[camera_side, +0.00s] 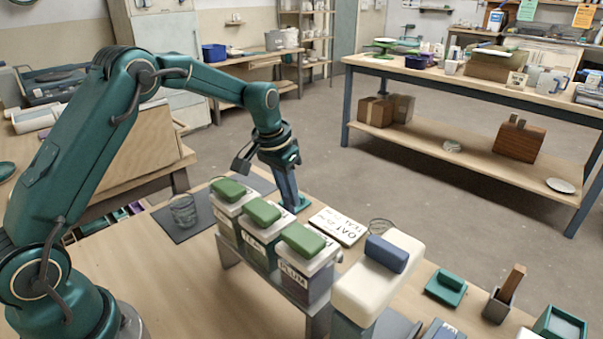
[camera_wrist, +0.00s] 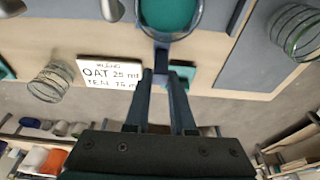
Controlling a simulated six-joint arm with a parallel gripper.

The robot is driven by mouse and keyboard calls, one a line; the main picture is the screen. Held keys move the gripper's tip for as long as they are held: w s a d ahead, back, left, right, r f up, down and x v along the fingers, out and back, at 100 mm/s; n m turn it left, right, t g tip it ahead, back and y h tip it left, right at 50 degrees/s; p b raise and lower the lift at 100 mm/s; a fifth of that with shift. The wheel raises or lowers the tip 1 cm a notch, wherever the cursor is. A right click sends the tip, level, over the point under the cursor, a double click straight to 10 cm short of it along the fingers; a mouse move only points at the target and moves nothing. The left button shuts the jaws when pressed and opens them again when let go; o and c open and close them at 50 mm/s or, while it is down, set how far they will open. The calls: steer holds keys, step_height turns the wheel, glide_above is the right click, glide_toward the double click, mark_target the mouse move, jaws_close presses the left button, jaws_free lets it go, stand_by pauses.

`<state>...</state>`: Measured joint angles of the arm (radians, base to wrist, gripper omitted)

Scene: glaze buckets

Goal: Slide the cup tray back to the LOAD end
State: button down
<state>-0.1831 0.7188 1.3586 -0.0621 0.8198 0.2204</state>
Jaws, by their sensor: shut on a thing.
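In the wrist view, a round clear-rimmed cup with teal inside (camera_wrist: 168,14) shows at the top edge, partly cut off. A dark blue tab (camera_wrist: 161,58) extends from below it toward my fingers and appears to be the cup tray's handle. My gripper (camera_wrist: 162,76) is shut on this tab. In the side view, my gripper (camera_side: 289,190) points down behind the row of buckets, near a small teal piece (camera_side: 303,204) on the table. The buckets hide the tray and cup there. I cannot make out a LOAD mark.
Three green-lidded glaze buckets (camera_side: 266,212) stand on a raised rack in front of my gripper. A white card reading OAT and TEAL (camera_side: 338,226) lies to their right. A clear glass (camera_side: 183,210) stands on a dark mat at left. A cream-topped stand (camera_side: 376,280) is at right.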

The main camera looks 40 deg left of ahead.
steer(key=shift+a, duration=2.1)
steer(key=c, duration=0.8)
jaws_free()
steer(key=shift+c, duration=0.2)
steer(key=shift+r, duration=0.1)
steer(key=w+v, duration=0.1)
steer(key=v, duration=0.5)
steer(key=shift+w+r, duration=0.25)
steer(key=shift+r, duration=0.25)
steer(key=shift+d, duration=0.1)
